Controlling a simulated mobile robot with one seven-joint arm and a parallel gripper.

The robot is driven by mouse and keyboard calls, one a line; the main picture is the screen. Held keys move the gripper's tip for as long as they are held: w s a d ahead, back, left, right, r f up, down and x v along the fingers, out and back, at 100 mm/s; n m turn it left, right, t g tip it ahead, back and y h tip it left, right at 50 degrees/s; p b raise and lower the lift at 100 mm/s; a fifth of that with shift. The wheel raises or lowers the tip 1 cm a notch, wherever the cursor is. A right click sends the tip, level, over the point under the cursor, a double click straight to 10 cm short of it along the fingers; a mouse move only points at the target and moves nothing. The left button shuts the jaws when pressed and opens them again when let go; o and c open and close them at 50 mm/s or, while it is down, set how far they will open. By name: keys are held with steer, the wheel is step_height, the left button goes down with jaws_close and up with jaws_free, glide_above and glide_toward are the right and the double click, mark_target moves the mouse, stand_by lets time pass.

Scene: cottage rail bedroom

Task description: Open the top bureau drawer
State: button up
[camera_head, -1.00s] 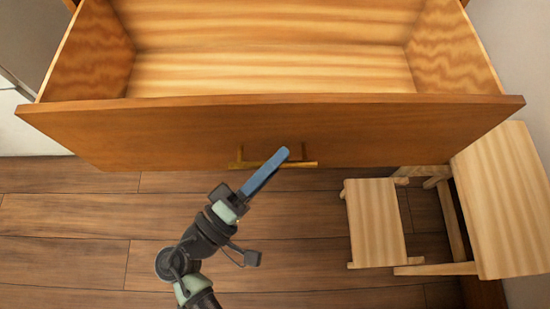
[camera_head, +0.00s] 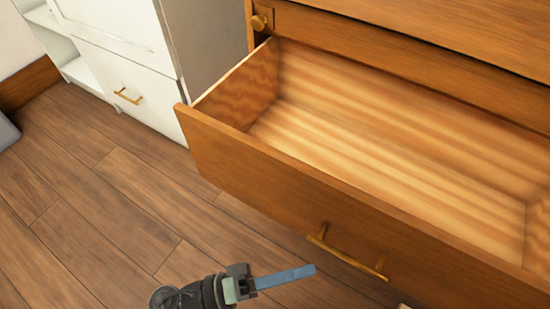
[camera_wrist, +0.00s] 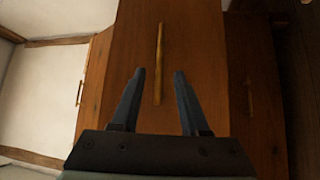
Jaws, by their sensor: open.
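The bureau drawer (camera_head: 290,195) is pulled far out in the head view, and its bare wooden inside is empty. Its brass bar handle (camera_head: 345,252) is on the front panel. My gripper (camera_head: 312,271) is in front of the panel, a little left of and below the handle in the picture, and does not hold it. In the wrist view the handle (camera_wrist: 158,65) stands ahead of my gripper (camera_wrist: 158,72), whose two fingers are apart with nothing between them.
A white cabinet (camera_head: 125,60) with a brass handle stands left of the bureau (camera_head: 420,45). The wooden floor (camera_head: 90,210) to the left is clear.

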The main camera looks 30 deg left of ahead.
steer(key=v, duration=0.4)
steer(key=shift+a, duration=0.1)
stand_by(0.4)
